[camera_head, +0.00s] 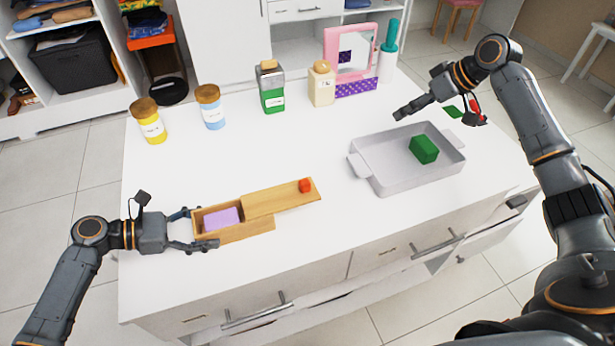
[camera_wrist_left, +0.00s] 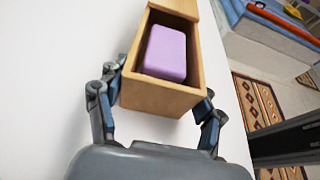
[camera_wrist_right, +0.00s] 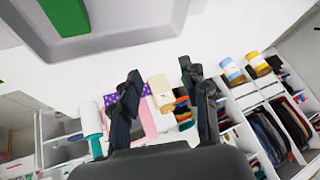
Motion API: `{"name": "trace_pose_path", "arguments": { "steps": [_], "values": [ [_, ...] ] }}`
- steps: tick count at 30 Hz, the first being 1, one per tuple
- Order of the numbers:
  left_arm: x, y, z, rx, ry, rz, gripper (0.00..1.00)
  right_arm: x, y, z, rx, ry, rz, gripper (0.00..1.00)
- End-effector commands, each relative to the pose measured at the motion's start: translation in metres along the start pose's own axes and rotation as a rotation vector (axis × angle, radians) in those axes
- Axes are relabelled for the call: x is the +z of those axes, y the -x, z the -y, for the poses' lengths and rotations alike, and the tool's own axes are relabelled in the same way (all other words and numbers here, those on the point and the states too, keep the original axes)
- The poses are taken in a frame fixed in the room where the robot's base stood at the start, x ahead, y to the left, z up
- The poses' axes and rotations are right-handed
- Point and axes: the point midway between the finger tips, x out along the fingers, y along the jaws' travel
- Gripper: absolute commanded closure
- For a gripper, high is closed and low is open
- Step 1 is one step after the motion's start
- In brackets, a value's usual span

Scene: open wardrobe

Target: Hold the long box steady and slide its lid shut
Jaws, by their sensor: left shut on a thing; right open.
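The long wooden box (camera_head: 250,230) stands on the white counter at the front left. A lilac block (camera_head: 221,218) lies in its open left end; it also shows in the left wrist view (camera_wrist_left: 166,54). The wooden lid (camera_head: 270,199) covers part of the box and juts out past its right end. A small red knob (camera_head: 305,185) sits near the lid's right end. My left gripper (camera_head: 206,229) is shut on the box's left end, one finger on each side (camera_wrist_left: 160,110). My right gripper (camera_head: 400,114) is open and empty above the back right of the counter, far from the lid.
A grey tray (camera_head: 385,182) with a green block (camera_head: 424,149) stands right of the box. Jars (camera_head: 149,121), bottles (camera_head: 270,87) and a pink-framed mirror (camera_head: 351,55) line the back. The counter between box and jars is clear.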

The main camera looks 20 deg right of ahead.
Motion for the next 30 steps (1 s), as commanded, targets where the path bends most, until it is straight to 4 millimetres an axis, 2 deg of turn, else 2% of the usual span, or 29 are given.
{"name": "trace_pose_path", "arguments": {
  "steps": [1, 3, 6, 9, 12, 15, 20, 30],
  "values": [
    [0.0, 0.0, 0.0, 0.0, 0.001, -0.001, 0.58, -0.016, -0.01, 0.041, -0.064, 0.155, 0.033, 0.55],
    [-0.001, 0.0, 0.0, 0.0, 0.001, -0.001, 0.58, -0.027, -0.021, 0.09, -0.145, 0.363, 0.086, 0.55],
    [-0.001, 0.0, 0.0, 0.0, 0.001, -0.001, 0.58, -0.032, -0.029, 0.15, -0.243, 0.636, 0.159, 0.55],
    [-0.001, 0.0, 0.0, 0.0, 0.001, -0.001, 0.58, -0.031, -0.03, 0.193, -0.317, 0.857, 0.22, 0.55],
    [-0.001, 0.0, 0.0, 0.0, 0.001, -0.001, 0.58, -0.027, -0.029, 0.22, -0.368, 1.013, 0.264, 0.55],
    [-0.001, 0.0, 0.0, 0.0, 0.002, -0.001, 0.58, -0.023, -0.029, 0.233, -0.396, 1.098, 0.293, 0.55],
    [-0.001, 0.0, 0.0, 0.0, 0.002, -0.001, 0.58, -0.016, -0.038, 0.241, -0.411, 1.136, 0.307, 0.55],
    [-0.001, 0.0, 0.0, -0.001, 0.001, -0.001, 0.58, 0.012, -0.095, 0.251, -0.411, 1.13, 0.305, 0.55]
  ]
}}
